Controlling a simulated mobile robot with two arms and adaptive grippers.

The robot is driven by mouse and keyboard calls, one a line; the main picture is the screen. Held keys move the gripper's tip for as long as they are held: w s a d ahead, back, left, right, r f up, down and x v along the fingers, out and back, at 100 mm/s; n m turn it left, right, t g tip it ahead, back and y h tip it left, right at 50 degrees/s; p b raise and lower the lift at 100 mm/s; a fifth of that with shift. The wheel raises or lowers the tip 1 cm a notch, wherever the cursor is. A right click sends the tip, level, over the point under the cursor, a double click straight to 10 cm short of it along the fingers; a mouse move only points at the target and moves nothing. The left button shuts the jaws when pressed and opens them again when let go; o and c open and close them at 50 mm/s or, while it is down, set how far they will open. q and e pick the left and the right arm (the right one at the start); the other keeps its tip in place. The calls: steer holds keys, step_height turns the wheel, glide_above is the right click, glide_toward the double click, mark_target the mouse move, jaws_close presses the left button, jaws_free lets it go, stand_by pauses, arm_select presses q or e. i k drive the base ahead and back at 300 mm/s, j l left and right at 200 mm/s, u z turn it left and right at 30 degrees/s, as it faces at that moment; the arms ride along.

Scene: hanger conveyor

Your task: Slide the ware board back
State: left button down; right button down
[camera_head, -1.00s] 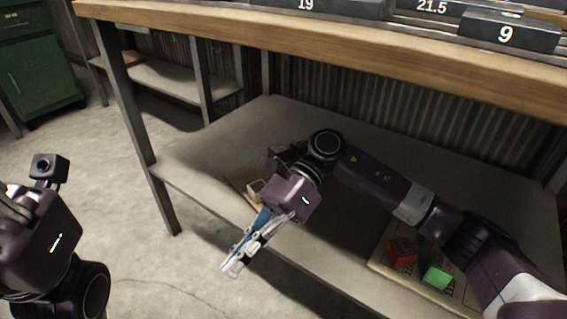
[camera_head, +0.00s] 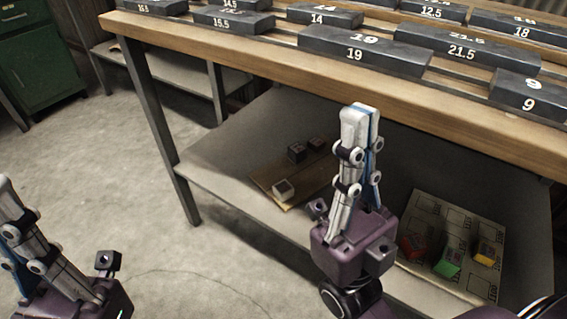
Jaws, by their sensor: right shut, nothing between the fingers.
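A thin brown board, which I take for the ware board (camera_head: 309,187), lies on the lower shelf under the table. It carries a pale block (camera_head: 283,190) near its front corner and two dark blocks (camera_head: 297,152) farther back. My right gripper (camera_head: 360,108) points up in front of the shelf, shut and empty. It stands to the right of the board and hides part of the shelf behind it. My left gripper (camera_head: 6,182) is at the left edge, partly cut off, far from the board. Its finger opening is unclear.
The lower shelf (camera_head: 222,160) has bare room around the board. A printed card (camera_head: 425,205) with red, green and yellow blocks lies to the right. The wooden table edge (camera_head: 240,58) overhangs the shelf, with numbered dark blocks on top. A table leg (camera_head: 160,130) stands left.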

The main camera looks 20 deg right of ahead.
mark_target(307, 177)
steer(key=i+j+z, duration=0.1)
steer(key=j+z, duration=0.85)
steer(key=z, duration=0.7)
steer(key=i, duration=0.55)
